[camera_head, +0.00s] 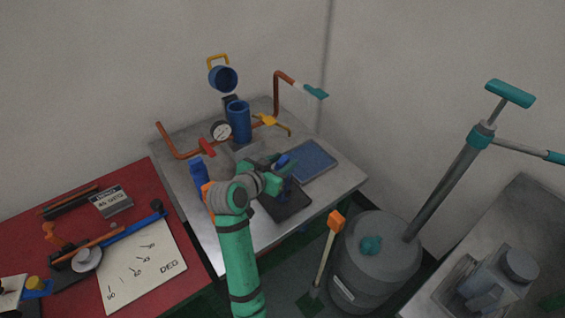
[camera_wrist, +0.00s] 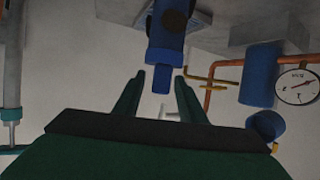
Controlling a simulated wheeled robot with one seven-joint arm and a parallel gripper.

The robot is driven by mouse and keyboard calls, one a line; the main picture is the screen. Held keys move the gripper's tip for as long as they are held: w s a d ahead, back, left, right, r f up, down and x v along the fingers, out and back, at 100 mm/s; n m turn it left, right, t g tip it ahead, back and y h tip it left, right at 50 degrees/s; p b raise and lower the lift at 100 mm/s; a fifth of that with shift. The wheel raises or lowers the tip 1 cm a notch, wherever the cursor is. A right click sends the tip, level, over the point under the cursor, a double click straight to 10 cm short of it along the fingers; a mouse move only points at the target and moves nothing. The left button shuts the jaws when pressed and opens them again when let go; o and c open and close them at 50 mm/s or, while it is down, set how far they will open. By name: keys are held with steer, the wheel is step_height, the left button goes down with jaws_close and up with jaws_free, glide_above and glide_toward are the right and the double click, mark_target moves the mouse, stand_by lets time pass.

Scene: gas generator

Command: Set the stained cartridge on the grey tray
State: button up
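A blue cartridge (camera_wrist: 165,40) with a dark round patch is at the top of the wrist view. Its narrow tab (camera_wrist: 161,80) reaches between my fingertips with a gap on each side. My gripper (camera_wrist: 160,78) is open and holds nothing. In the head view my gripper (camera_head: 277,178) is over the bench, beside the blue cartridge (camera_head: 289,187), which it partly hides. The cartridge seems to stand on the dark grey tray (camera_head: 293,207); its base contact is hard to see. Another blue cartridge (camera_head: 198,173) stands at the bench's left.
A blue tray (camera_head: 313,160) lies to the right of the grey tray. Behind stand an open blue housing (camera_head: 238,122) with raised lid (camera_head: 222,78), a gauge (camera_head: 221,131) and copper pipes. A red table (camera_head: 160,240) is left, a grey drum (camera_head: 375,260) right.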

steer(key=v, duration=1.2)
